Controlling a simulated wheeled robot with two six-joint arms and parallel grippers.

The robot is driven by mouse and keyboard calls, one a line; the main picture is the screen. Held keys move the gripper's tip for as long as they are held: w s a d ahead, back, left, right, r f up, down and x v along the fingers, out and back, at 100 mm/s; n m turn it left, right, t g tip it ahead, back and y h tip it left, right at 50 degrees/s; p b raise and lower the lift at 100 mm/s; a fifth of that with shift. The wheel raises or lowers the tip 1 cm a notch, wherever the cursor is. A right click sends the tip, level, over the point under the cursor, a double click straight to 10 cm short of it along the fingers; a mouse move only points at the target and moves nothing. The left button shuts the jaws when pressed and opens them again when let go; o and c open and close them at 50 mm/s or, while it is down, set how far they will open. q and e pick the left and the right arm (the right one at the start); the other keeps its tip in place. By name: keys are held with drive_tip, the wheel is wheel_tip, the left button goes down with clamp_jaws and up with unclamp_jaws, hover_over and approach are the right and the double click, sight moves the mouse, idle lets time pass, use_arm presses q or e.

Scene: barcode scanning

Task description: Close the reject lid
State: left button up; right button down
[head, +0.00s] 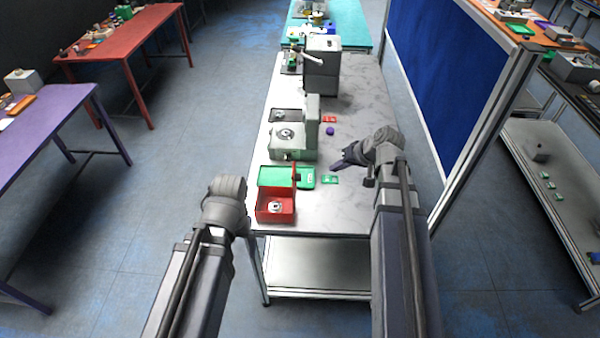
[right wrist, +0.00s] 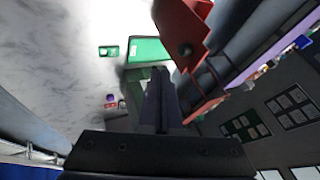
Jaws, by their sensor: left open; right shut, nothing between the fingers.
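The red reject box (head: 275,217) stands at the near left of the marble-topped table with a pale round item inside. Its red lid (head: 294,172) stands raised along the box's right side, with a dark knob on it. In the right wrist view the lid (right wrist: 184,22) looms large beside the fingers. My right gripper (head: 338,164) is shut and empty, to the right of the lid and apart from it in the head view; its fingers also show in the right wrist view (right wrist: 160,85). My left gripper (head: 228,190) is left of the box, its fingers mostly hidden by the wrist.
A grey scale-like device (head: 292,140), a red card (head: 329,119) and a purple ball (head: 330,131) are farther back. The table's front right is clear.

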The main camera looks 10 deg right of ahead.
drive_tip(key=w+a+f+b, duration=0.6)
drive_tip(key=a+f+b, duration=0.1)
drive_tip(key=f+b, duration=0.1)
drive_tip(key=shift+f, duration=0.15)
idle(0.5)
drive_tip(key=shift+a, duration=0.2)
